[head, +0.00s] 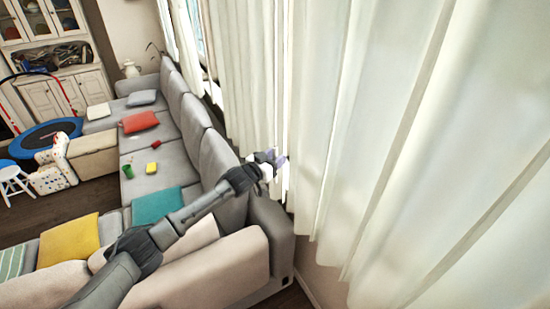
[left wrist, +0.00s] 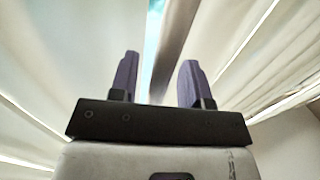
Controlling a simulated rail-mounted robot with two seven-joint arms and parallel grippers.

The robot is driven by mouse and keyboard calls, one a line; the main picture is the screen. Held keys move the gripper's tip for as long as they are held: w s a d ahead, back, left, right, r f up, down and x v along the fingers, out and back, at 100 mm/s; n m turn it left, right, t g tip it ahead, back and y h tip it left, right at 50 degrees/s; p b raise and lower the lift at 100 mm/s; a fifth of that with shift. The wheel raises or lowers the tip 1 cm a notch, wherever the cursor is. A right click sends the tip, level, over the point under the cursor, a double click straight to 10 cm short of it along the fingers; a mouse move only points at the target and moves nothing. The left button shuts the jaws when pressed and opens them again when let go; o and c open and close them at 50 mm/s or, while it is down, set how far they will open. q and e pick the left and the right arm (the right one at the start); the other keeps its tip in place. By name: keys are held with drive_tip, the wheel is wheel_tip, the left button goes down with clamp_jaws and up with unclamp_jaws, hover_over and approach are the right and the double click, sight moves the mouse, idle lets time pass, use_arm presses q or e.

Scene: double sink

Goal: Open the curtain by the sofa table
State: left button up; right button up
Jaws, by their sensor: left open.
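White curtains hang along the window wall in the head view. One panel, the right curtain (head: 390,130), fills the right side, and another, the left curtain (head: 245,70), hangs left of a narrow bright gap. My left gripper (head: 277,160) reaches over the sofa's back to the gap between the two panels. In the left wrist view its two purple fingers (left wrist: 158,80) are apart, with nothing clearly between them but the gap and a grey strip behind. Whether a fingertip touches cloth I cannot tell. No sofa table shows clearly. My right gripper is not in view.
A grey sofa (head: 215,155) with several cushions runs along the curtains, its near corner under my left arm. A green cup (head: 128,171) and a yellow block (head: 151,168) lie on it. A blue trampoline (head: 45,137) and white cabinet (head: 55,95) stand at the far left.

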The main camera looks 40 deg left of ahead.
use_arm(q)
drive_tip(key=shift+c, duration=0.3)
clamp_jaws()
idle(0.3)
